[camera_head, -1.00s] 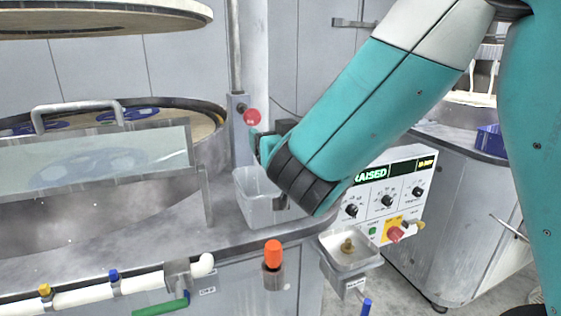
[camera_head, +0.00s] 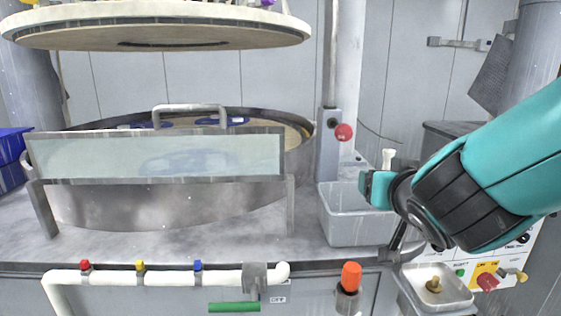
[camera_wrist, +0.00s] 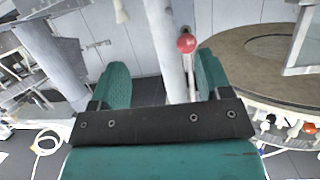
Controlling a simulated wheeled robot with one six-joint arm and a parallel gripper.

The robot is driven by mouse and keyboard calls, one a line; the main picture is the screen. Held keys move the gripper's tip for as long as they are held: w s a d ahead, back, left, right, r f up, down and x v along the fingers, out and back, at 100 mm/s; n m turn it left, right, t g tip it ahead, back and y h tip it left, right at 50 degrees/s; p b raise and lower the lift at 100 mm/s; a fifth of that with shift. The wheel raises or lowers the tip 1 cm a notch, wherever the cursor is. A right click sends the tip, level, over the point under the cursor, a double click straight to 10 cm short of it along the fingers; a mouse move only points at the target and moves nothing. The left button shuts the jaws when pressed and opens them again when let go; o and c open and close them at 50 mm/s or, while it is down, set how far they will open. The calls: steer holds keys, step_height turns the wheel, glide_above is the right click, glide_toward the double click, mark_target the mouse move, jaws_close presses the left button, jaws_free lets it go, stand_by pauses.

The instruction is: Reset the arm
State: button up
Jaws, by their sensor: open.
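My teal arm (camera_head: 515,165) enters the head view from the right and bends at a dark joint above the right end of the machine. My gripper (camera_wrist: 162,80) shows in the wrist view with its two teal fingers spread apart and nothing between them. Beyond the fingers, the wrist view shows a red knob (camera_wrist: 186,43) beside a grey post.
A round polishing platen (camera_head: 265,128) sits behind a clear splash guard (camera_head: 155,158), under a raised upper plate (camera_head: 155,28). An orange-capped valve (camera_head: 350,277), a white pipe (camera_head: 110,278) and a small metal tray (camera_head: 437,287) line the front. A control panel (camera_head: 508,262) is partly hidden by my arm.

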steer(key=s+a+f+n+g+y+p, duration=0.1)
steer(key=s+a+n+g+y, duration=0.1)
steer(key=s+g, duration=0.5)
steer(key=s+a+f+n+g+y, duration=0.2)
steer(key=s+n+g, duration=0.4)
steer(key=s, duration=1)
steer(key=shift+s+a+n+g+y+p, duration=0.4)
steer(key=shift+a+g+y, duration=0.4)
steer(key=shift+a, duration=0.45)
